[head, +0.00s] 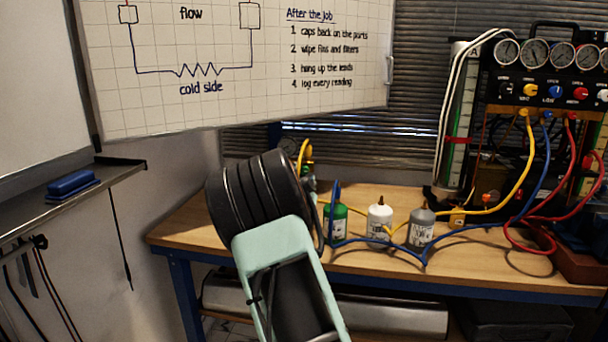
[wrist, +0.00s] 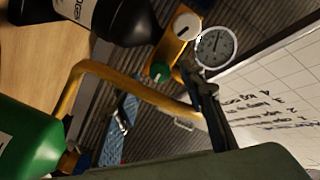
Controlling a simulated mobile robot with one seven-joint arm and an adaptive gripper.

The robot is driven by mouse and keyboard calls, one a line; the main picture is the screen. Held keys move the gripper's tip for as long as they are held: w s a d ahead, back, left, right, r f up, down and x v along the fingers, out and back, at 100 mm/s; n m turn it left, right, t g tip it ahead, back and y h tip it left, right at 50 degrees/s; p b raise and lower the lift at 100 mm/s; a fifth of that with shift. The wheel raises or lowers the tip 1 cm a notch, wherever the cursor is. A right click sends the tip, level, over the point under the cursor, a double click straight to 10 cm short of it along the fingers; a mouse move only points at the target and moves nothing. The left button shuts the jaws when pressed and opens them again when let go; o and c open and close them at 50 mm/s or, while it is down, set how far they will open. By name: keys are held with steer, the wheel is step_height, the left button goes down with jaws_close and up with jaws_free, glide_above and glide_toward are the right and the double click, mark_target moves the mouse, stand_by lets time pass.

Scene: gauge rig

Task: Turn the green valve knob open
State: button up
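The green valve knob (wrist: 160,72) sits on a brass-yellow fitting (wrist: 174,48) in the wrist view, below a white knob (wrist: 187,26) and beside a round gauge (wrist: 215,46). My gripper (wrist: 205,85) shows as dark finger parts reaching up from the lower right. In the picture its tip is close to the fitting and gauge, to the right of the green knob; I cannot tell whether it touches anything. The finger gap is not clear.
A green bottle (head: 335,226), a white bottle (head: 379,222) and a grey bottle (head: 421,229) stand on the wooden bench (head: 365,262). Blue and yellow hoses cross behind and around them. A gauge panel (head: 550,75) stands at right. A whiteboard (head: 240,60) hangs above.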

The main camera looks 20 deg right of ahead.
steer(key=shift+x, duration=0.8)
jaws_close()
